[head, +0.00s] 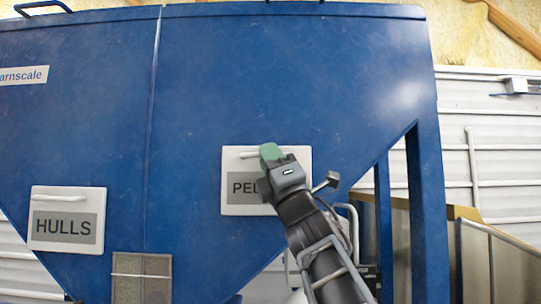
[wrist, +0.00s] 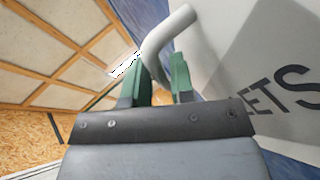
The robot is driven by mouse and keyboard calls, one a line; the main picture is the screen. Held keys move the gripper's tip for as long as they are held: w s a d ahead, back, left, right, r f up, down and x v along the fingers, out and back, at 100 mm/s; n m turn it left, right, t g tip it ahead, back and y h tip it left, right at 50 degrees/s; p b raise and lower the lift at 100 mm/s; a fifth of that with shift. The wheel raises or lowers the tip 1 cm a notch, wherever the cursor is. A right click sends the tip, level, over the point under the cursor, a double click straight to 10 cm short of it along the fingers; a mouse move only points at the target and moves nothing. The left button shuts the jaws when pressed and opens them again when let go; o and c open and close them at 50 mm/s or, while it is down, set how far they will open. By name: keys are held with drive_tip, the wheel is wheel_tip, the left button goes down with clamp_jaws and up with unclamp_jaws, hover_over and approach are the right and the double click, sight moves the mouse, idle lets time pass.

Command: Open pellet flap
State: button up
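The pellet flap (head: 231,200) is a white panel on the sloping front of the blue hopper, with a grey label partly hidden by my gripper. It looks closed. Its white bar handle (head: 249,155) runs along its top edge. My gripper (head: 270,152) is at the right part of this handle. In the wrist view the curved handle (wrist: 165,35) passes down between the two green fingertips (wrist: 163,75). The fingers stand apart with the handle between them; whether both press on it I cannot tell. The flap also shows at right there, with the letters "ETS" (wrist: 282,92).
A second white flap labelled HULLS (head: 67,245) is at lower left on the blue hopper (head: 290,70). A blue support leg (head: 430,210) stands to the right. A mesh-like panel (head: 141,278) is below, between the flaps.

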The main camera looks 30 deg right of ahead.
clamp_jaws()
drive_tip(key=shift+f, duration=0.1)
idle(0.3)
